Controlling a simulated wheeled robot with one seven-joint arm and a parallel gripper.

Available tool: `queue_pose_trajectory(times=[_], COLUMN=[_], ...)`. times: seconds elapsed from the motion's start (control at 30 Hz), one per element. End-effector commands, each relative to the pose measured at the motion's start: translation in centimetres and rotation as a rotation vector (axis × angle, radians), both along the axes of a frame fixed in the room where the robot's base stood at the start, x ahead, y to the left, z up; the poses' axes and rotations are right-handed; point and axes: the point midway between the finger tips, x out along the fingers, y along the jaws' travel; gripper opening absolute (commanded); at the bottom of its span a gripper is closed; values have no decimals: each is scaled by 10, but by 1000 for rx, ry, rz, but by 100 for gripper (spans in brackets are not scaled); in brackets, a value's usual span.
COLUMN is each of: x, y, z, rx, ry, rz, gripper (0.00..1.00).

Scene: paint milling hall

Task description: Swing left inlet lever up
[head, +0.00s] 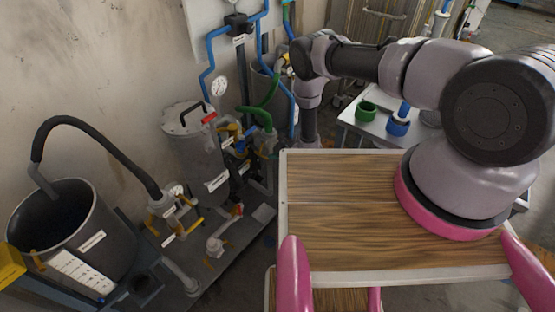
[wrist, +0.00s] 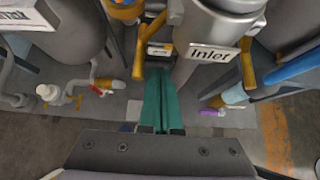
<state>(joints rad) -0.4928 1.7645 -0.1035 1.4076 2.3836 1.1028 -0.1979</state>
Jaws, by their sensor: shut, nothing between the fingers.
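In the wrist view my gripper (wrist: 161,80) is shut and empty, its teal fingers pointing up the picture. A grey body with an "Inlet" label (wrist: 211,53) stands just beyond and right of the fingertips. A yellow lever (wrist: 154,27) is left of that body, close above the fingertips; I cannot tell whether they touch. Another yellow lever (wrist: 248,62) is right of the label. No label shows which is the left inlet lever. In the head view my arm reaches down behind the wooden top, hiding the gripper.
A wooden-topped cart (head: 345,215) is in front. Left stand a grey lidded vessel (head: 196,150), an open drum (head: 72,235) with a black hose (head: 95,130), and yellow-levered valves. In the wrist view, a small red-handled valve (wrist: 96,86) is left and a purple-handled one (wrist: 212,113) right.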

Motion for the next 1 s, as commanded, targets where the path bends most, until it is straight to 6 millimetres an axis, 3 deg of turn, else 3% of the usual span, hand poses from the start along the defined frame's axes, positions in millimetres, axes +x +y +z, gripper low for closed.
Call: queue_pose_trajectory(times=[1.0], x=[-15], y=[12], z=[5], rx=[0], ry=[2], rz=[1], gripper=[0])
